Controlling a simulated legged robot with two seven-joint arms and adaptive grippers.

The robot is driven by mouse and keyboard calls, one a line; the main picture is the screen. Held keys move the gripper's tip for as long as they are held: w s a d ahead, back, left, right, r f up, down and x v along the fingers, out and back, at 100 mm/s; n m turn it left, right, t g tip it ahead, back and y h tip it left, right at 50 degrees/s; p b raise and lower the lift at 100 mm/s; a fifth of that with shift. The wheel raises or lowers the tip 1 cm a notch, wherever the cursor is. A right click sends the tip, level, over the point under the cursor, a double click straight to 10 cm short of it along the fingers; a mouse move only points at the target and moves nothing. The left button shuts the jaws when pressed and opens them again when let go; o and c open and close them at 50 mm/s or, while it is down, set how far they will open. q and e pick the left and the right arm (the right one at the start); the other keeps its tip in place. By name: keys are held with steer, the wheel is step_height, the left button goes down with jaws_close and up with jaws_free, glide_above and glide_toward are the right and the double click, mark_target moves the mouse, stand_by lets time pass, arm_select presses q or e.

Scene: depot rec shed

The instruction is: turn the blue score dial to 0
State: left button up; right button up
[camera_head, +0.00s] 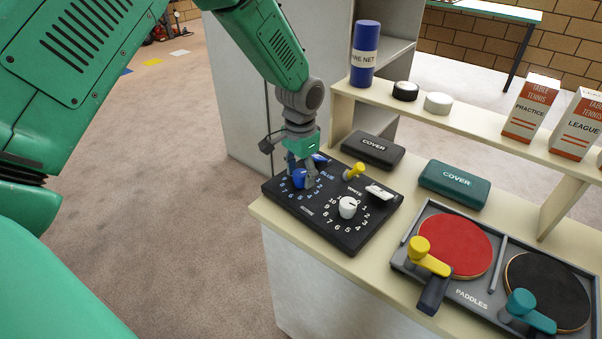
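The black scoreboard panel (325,232) lies on the near left part of the bench top. It carries the blue score dial (298,179) on its left and a white dial (347,207) on its right, each ringed by printed numbers. My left gripper (301,177) points down over the blue dial, with its fingers on either side and appearing to grip it. The fingers and the dial's own form hide its pointer, so I cannot read its setting. Some of the blue numbers are covered too. My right gripper is not in view.
A yellow-topped lever (354,170) and a white switch (380,192) stand on the panel near my gripper. Black (372,150) and green (454,184) cover cases lie behind. The paddle tray (470,298) is at right. A raised shelf (464,123) runs along the back.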

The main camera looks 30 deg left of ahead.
arm_select(q)
steer(key=c, duration=0.6)
steer(key=shift+c, duration=0.2)
steer(key=n+p, duration=0.2)
steer(key=shift+r+p, duration=0.15)
steer(key=shift+p, duration=0.2)
steer(key=shift+n+p, duration=1)
steer(key=shift+n, duration=0.7)
steer(key=o, duration=1.1)
